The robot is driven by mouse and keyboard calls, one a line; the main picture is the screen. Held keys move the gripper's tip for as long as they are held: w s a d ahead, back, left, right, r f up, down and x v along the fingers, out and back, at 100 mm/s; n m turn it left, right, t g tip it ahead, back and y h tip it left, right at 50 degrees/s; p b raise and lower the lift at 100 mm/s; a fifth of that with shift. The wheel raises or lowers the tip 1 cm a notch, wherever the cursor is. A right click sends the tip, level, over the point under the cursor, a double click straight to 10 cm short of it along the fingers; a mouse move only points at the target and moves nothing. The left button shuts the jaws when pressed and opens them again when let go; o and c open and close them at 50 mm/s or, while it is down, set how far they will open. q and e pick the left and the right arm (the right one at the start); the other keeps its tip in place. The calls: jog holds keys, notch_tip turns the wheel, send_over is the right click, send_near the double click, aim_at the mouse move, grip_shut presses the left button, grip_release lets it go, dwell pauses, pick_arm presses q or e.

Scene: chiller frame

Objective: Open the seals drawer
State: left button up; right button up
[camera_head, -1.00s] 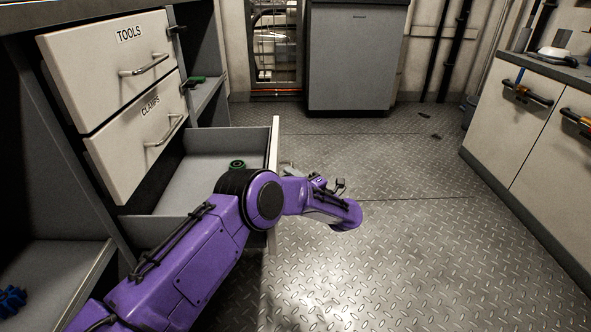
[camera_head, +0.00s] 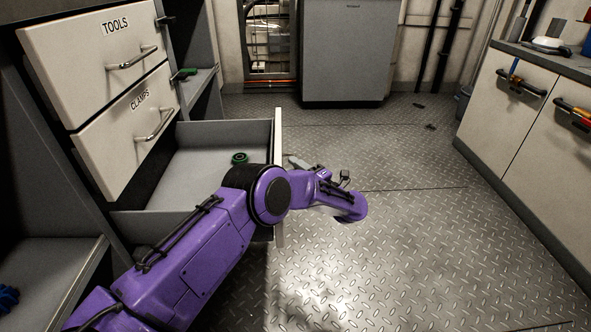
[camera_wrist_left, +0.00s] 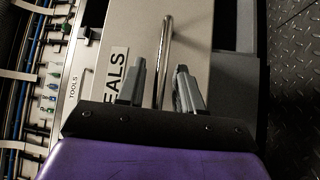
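The seals drawer (camera_head: 188,185) is the lowest in the left cabinet and stands pulled well out, with a green ring (camera_head: 239,158) inside. Its front shows edge-on in the head view (camera_head: 278,150). The left wrist view shows its label, partly cut off as "EALS" (camera_wrist_left: 114,75), and its bar handle (camera_wrist_left: 166,42). My left gripper (camera_wrist_left: 159,78) has its two fingers apart, one on each side of the handle, with visible gaps. In the head view my purple left arm reaches across the drawer front, and its fingers cannot be made out clearly. My right gripper is out of view.
The tools drawer (camera_head: 95,45) and clamps drawer (camera_head: 125,125) above are shut. A green object (camera_head: 186,73) lies on a shelf behind. Open metal floor (camera_head: 390,230) lies to the right, up to a cabinet with door handles (camera_head: 500,110). A grey cabinet (camera_head: 345,50) stands at the back.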

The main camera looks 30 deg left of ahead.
pick_arm(q)
jog(key=p+v, duration=0.2)
jog(key=v, duration=0.8)
jog(key=shift+d, duration=0.25)
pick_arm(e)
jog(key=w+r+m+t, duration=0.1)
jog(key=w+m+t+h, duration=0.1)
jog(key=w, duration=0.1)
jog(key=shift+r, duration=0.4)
